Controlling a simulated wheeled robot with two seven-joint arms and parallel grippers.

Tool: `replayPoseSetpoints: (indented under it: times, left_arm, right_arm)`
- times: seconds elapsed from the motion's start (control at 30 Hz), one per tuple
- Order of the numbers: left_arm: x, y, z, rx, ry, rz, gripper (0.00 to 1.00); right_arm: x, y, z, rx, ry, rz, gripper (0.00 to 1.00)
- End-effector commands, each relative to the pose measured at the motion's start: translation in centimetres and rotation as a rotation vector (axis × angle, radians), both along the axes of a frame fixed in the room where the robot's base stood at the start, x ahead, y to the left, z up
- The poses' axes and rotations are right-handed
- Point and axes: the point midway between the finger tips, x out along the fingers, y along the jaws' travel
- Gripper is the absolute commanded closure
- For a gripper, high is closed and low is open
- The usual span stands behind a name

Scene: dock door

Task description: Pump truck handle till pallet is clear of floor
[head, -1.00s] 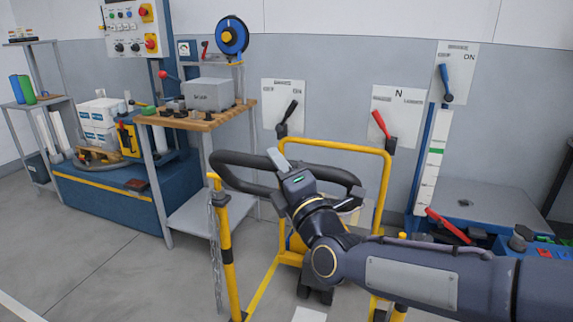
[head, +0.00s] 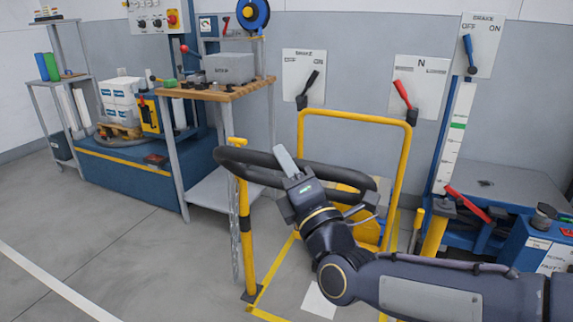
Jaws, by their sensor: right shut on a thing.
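The truck handle is a black loop (head: 238,153) in the middle of the head view. My right gripper (head: 287,170) is shut on the loop's near side, with one grey finger standing up above the bar. A yellow body (head: 367,228), apparently part of the truck, shows behind my right wrist and is mostly hidden. A small wooden pallet (head: 122,132) with white boxes (head: 120,98) sits on a blue platform at the left. I cannot tell whether it is the task's pallet. My left gripper is not in view.
A yellow tubular frame (head: 405,165) stands behind the handle, and a yellow post (head: 247,245) stands left of it. A workbench (head: 225,92) is behind left. Wall panels carry a black lever (head: 308,86) and a red lever (head: 402,95). Floor at lower left is clear.

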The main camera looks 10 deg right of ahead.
Motion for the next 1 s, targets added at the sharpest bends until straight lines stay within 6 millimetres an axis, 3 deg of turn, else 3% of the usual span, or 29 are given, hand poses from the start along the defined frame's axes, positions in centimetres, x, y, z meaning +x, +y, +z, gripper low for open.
replayPoseSetpoints:
  times: [0.03, 0.2, 0.53, 1.0]
  left_arm:
    - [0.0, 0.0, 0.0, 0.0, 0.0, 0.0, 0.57]
    - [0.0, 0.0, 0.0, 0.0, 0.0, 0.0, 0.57]
    - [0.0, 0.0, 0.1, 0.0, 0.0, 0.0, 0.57]
    - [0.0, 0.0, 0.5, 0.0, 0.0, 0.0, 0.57]
  right_arm:
    - [0.0, 0.0, 0.0, -0.001, 0.0, 0.0, 0.72]
    - [0.0, 0.0, 0.0, -0.001, 0.001, 0.001, 0.53]
    - [-0.5, -0.1, -0.2, -0.001, 0.001, 0.001, 0.53]
    - [-6.6, -1.8, -2.7, -0.001, 0.001, 0.001, 0.53]
